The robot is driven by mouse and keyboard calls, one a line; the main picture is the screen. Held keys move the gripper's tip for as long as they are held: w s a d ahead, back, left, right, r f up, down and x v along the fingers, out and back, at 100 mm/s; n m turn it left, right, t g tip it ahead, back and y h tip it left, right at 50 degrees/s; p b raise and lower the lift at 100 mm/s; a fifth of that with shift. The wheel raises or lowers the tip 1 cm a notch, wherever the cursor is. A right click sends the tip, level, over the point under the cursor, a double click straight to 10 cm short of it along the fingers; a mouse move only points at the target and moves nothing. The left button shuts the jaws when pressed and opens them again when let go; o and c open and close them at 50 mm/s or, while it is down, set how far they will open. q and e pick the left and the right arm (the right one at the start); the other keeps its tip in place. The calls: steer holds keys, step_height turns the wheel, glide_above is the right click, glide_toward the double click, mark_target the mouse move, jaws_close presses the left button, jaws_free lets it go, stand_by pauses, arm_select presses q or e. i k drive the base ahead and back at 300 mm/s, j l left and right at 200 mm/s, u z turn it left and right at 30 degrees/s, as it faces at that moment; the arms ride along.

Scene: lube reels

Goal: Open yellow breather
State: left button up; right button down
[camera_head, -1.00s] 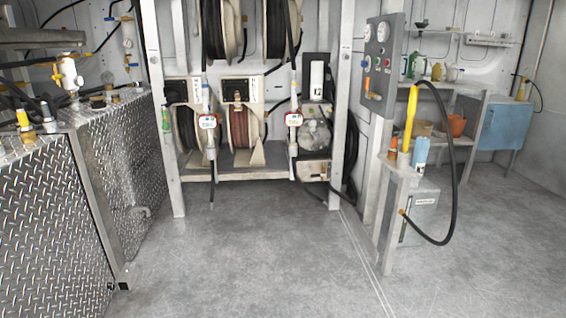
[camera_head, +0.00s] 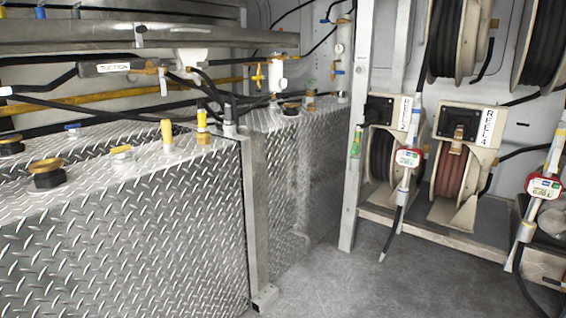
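Two upright yellow fittings stand on top of the diamond-plate tank (camera_head: 120,230) in the head view. The other is a yellow-topped fitting (camera_head: 202,124) with a pale and brass lower part, close to the tank's right end. I cannot tell for certain which of them is the yellow breather, nor whether it is open or shut. Neither of my grippers is in view.
A brass cap on a black neck (camera_head: 47,174) sits at the tank's left. Pipes and a grey "SUCTION" handle (camera_head: 117,67) run above the tank. Hose reels (camera_head: 460,165) with hanging nozzles (camera_head: 407,160) stand at right. Floor (camera_head: 345,285) is clear in front of them.

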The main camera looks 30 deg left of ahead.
mark_target(121, 152)
steer(key=i+j+u, duration=0.2)
steer(key=i+u, duration=0.5)
steer(key=u, duration=0.15)
steer(key=i+u, duration=0.55)
steer(key=i, duration=0.15)
